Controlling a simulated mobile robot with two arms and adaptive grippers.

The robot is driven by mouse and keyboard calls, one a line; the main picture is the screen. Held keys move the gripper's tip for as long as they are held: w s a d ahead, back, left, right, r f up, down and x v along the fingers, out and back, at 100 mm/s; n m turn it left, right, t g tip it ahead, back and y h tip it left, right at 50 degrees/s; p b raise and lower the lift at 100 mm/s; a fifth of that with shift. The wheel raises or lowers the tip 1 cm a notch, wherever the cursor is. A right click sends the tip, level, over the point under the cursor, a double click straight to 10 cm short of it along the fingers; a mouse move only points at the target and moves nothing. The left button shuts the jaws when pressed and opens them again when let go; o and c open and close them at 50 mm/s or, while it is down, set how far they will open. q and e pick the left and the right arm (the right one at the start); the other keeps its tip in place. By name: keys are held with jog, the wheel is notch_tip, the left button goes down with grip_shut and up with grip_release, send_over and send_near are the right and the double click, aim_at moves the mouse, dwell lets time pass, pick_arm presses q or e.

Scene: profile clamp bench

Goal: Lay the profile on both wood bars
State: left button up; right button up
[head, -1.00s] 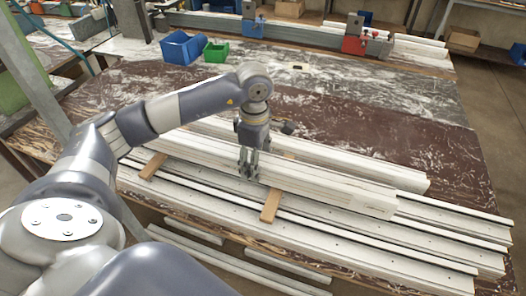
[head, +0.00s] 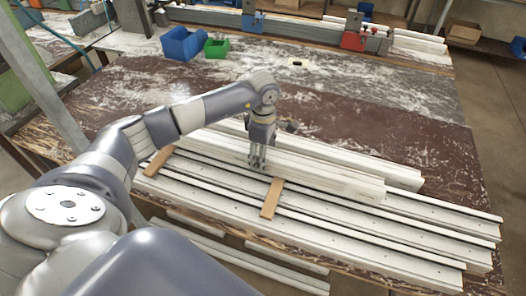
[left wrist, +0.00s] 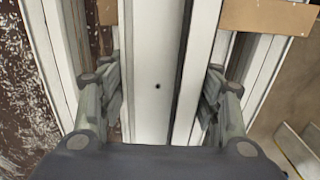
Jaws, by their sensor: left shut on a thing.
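The white profile (head: 325,180) is a long pale bar running from upper left to lower right in the head view. My left gripper (head: 257,162) is shut on it from above, near its middle. In the left wrist view the profile (left wrist: 157,60) lies between the two fingers of that gripper (left wrist: 158,95). One wood bar (head: 272,198) crosses under the profile right of the gripper; the other wood bar (head: 158,161) is to the left. Wood (left wrist: 265,16) shows on both sides of the profile in the wrist view. Contact with the bars cannot be told. My right gripper is out of view.
More white profiles (head: 400,233) lie along the bench front, and another (head: 405,178) lies just behind the held one. A blue bin (head: 184,43), a green bin (head: 216,48) and a red clamp (head: 353,40) stand farther back. The brown bench top (head: 400,125) behind is mostly clear.

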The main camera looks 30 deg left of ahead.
pick_arm(q)
jog(key=o, duration=1.8)
jog(key=shift+r, duration=0.1)
jog(key=shift+r+b, duration=0.3)
jog(key=shift+r, duration=0.1)
notch_tip(320, 180, up, 11)
jog(key=b, duration=0.3)
